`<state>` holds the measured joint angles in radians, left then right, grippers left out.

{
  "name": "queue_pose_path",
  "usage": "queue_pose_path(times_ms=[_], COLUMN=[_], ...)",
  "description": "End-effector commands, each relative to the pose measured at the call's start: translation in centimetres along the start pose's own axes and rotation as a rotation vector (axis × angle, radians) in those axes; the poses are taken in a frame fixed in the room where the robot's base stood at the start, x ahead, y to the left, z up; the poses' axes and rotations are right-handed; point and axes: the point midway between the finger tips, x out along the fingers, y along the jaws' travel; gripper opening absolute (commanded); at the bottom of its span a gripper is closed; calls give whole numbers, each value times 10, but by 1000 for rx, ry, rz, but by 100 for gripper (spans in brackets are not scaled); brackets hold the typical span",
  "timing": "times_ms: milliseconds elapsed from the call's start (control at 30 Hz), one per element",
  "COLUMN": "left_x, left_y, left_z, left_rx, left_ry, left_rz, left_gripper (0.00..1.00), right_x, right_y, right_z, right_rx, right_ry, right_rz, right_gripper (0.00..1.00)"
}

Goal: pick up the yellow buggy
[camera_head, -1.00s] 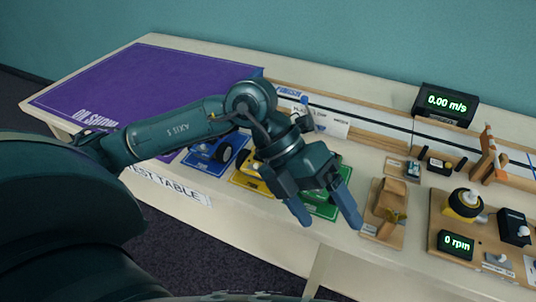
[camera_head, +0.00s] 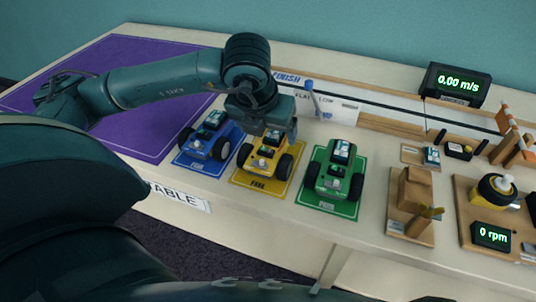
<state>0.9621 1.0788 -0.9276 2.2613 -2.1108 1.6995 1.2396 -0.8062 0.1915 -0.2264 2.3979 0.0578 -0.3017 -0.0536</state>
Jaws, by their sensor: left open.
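The yellow buggy (camera_head: 266,157) stands on a yellow mat (camera_head: 254,185) on the table, between a blue buggy (camera_head: 207,139) on its left and a green buggy (camera_head: 334,173) on its right. It has dark wheels and a dark block on top. My left gripper (camera_head: 272,134) is open, with its fingers pointing down above the back part of the yellow buggy and hiding some of it. I cannot tell whether the fingers touch it. My right gripper is not in view.
A purple mat (camera_head: 110,95) covers the table's left end. Behind the buggies is a board with a FINISH label and a blue post (camera_head: 310,92). To the right are a wooden stand (camera_head: 412,200), an rpm display (camera_head: 491,236) and a speed display (camera_head: 457,86).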

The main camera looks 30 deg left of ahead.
Motion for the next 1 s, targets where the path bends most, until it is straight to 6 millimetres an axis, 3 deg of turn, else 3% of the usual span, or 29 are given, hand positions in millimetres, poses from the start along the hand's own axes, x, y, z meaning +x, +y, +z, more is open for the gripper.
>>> queue_pose_path(times_ms=[600,867,1000], left_x=[68,69,69], left_y=[-4,-4,-4], left_z=[1,1,1], left_rx=[1,1,1], left_ry=[1,1,1], left_rz=[-2,-3,-3], left_gripper=[82,82,70], right_x=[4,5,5], right_y=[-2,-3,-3], right_z=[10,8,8], right_rx=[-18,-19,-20], right_ry=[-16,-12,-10], right_rz=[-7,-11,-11], right_gripper=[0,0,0])
